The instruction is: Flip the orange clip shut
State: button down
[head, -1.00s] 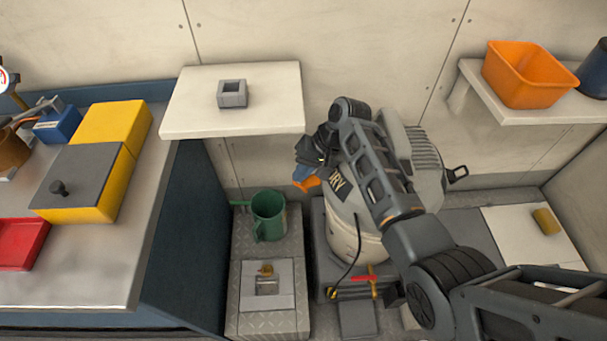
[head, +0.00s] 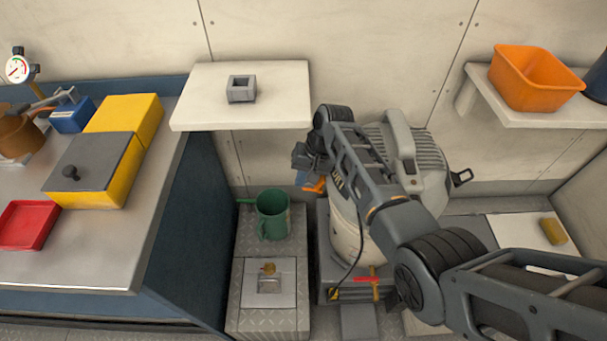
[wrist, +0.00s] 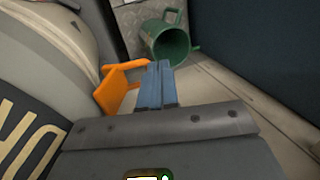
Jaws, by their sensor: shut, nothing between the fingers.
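The orange clip (head: 316,186) sits on the left side of the pale, lettered canister (head: 346,222). In the wrist view the clip (wrist: 118,87) sticks out from the canister's curved wall (wrist: 50,50), with a flat plate and an arm reaching right. My gripper (head: 302,179) is at the canister's left side, next to the clip and partly hidden by my wrist. In the wrist view its blue fingers (wrist: 157,82) are together and empty, just right of the clip. I cannot tell whether they touch it.
A green jug (head: 272,215) stands on the ridged step left of the canister. A white shelf (head: 285,112) with a grey square block (head: 241,89) is above. The counter (head: 110,245) is at left. An orange bin (head: 535,78) is on the right shelf.

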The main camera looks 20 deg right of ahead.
jog(key=shift+f, duration=0.25)
jog(key=shift+r, duration=0.1)
jog(key=shift+r+p, duration=0.75)
jog(key=shift+p, duration=0.1)
jog(key=v, duration=0.7)
jog(key=shift+d+r, duration=0.2)
jog(key=shift+r, duration=0.15)
jog(key=shift+s, duration=0.1)
